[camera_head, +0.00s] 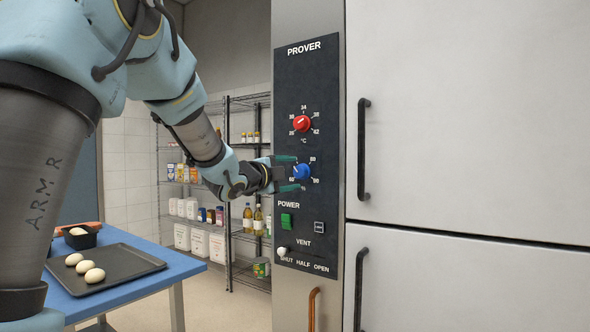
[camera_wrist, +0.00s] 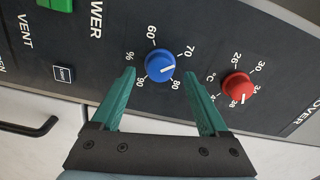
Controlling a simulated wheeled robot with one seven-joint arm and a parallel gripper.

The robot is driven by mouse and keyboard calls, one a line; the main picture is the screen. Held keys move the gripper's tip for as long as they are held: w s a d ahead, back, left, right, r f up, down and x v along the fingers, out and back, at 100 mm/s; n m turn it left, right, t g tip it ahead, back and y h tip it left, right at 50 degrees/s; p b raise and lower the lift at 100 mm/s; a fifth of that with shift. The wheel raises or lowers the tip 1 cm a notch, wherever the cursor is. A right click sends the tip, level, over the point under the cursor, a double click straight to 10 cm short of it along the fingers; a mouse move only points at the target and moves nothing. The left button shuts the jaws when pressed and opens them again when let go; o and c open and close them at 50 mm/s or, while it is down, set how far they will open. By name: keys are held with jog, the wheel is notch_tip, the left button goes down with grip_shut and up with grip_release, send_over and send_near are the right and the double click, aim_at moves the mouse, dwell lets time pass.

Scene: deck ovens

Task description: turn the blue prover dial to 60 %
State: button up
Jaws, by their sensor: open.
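The blue prover dial (camera_head: 302,171) is on the dark control panel, below the red dial. In the wrist view the blue dial (camera_wrist: 160,67) has a white pointer lying between the 70 and 80 marks, roughly midway. The 60 mark (camera_wrist: 151,36) is at the dial's upper left in that view. My gripper (camera_head: 289,173) is open at the panel, in front of the blue dial. In the wrist view my gripper (camera_wrist: 158,76) has one teal finger on each side of the dial, with gaps visible. It does not hold the dial.
The red °C dial (camera_head: 302,123) is close above; it also shows in the wrist view (camera_wrist: 237,87). Below are a green power switch (camera_head: 287,221), a small dark button (camera_head: 319,228) and the vent lever (camera_head: 283,251). A door handle (camera_head: 362,148) stands to the right.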

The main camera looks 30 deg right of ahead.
jog(key=shift+x, duration=1.1)
grip_shut()
